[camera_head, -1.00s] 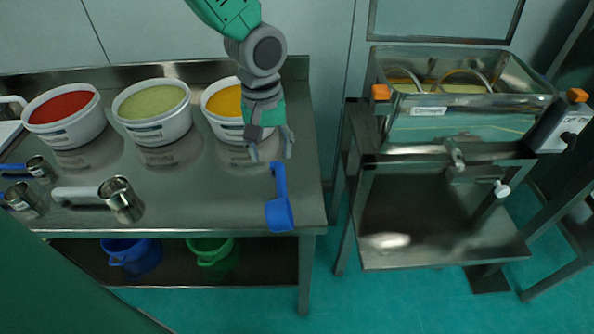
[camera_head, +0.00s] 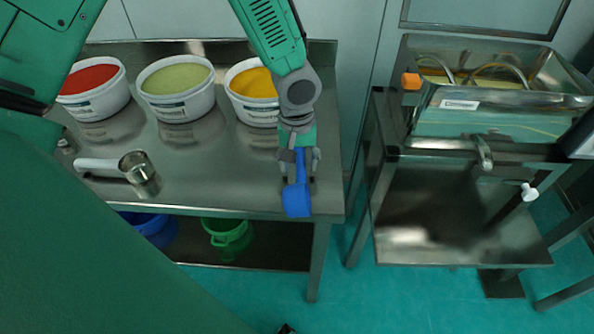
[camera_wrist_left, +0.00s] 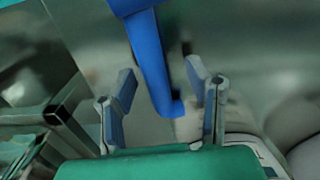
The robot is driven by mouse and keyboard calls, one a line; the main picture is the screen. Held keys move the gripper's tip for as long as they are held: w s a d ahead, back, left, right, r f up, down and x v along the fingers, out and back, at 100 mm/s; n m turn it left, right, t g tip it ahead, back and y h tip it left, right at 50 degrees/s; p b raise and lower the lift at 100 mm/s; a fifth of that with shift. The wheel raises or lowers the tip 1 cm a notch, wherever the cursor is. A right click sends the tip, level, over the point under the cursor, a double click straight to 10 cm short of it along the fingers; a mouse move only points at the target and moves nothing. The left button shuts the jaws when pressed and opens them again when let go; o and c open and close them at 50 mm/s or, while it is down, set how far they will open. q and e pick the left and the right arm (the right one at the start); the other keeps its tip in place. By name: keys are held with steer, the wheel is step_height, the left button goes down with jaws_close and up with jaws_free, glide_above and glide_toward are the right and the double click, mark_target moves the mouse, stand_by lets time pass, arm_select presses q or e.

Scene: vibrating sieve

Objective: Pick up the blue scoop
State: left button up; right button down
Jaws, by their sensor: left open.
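The blue scoop (camera_head: 297,199) lies near the front right edge of the steel table, its handle pointing back toward my left gripper (camera_head: 299,168). The gripper is open over the handle, with one finger on each side. In the left wrist view the blue handle (camera_wrist_left: 150,62) runs between the two spread fingers of my left gripper (camera_wrist_left: 162,86), with gaps on both sides. The scoop's bowl is mostly cut off at the top of that view. My right gripper is not in view.
Tubs of red (camera_head: 90,78), green (camera_head: 175,75) and yellow (camera_head: 254,84) contents stand along the table's back. A metal scoop (camera_head: 138,167) lies left. The sieve machine (camera_head: 480,120) stands right, past a gap. Coloured containers sit on the lower shelf.

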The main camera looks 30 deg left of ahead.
arm_select(q)
steer(key=shift+d+f, duration=0.1)
steer(key=shift+f, duration=0.55)
steer(key=shift+w+d+f, duration=0.1)
steer(key=shift+d+f, duration=0.1)
steer(key=shift+d+r, duration=0.1)
steer(key=shift+d, duration=0.05)
steer(key=shift+c, duration=1.2)
steer(key=c, duration=0.7)
jaws_close()
steer(key=shift+a, duration=0.25)
